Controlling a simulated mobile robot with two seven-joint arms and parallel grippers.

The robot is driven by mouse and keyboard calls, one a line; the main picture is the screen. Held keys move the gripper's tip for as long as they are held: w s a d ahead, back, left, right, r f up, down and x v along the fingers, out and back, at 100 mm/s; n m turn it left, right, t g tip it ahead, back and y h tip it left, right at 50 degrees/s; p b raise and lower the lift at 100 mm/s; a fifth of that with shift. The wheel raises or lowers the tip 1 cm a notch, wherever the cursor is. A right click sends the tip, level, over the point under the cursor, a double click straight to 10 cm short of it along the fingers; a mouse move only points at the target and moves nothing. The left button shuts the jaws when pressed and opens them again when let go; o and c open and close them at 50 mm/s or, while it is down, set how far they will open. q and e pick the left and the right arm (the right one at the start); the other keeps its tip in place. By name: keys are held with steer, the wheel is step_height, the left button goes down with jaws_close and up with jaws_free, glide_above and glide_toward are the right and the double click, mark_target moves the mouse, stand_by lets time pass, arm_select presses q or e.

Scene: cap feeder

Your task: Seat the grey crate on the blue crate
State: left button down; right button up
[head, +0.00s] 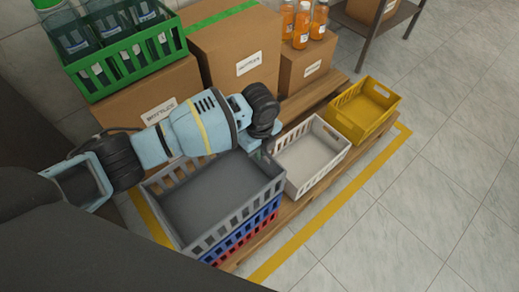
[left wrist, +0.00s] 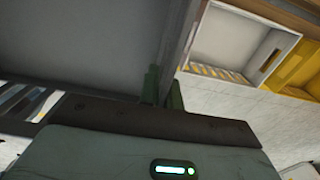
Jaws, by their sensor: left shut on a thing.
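The grey crate (head: 212,192) is at the top of a stack at the pallet's near end, open side up and empty. Below its front wall show a blue crate (head: 238,238) and red crate bands, close under it; I cannot tell whether the grey crate touches the blue one. My left gripper (head: 262,150) is at the grey crate's far right corner, its tips mostly hidden in the head view. In the left wrist view its two green fingers (left wrist: 162,88) are shut on the wall of the grey crate (left wrist: 80,45). My right gripper is out of view.
A white crate (head: 311,157) stands close to the right of the stack, with a yellow crate (head: 361,110) beyond it. Cardboard boxes (head: 235,50), a green crate of bottles (head: 125,62) and orange bottles (head: 303,22) stand behind. The floor at right (head: 430,190) is clear.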

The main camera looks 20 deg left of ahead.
arm_select(q)
steer(key=shift+f, duration=0.15)
stand_by(0.5)
steer(key=shift+f, duration=0.35)
stand_by(0.4)
steer(key=shift+f, duration=0.2)
stand_by(0.4)
steer(key=shift+f, duration=0.2)
steer(key=c, duration=1.5)
jaws_free()
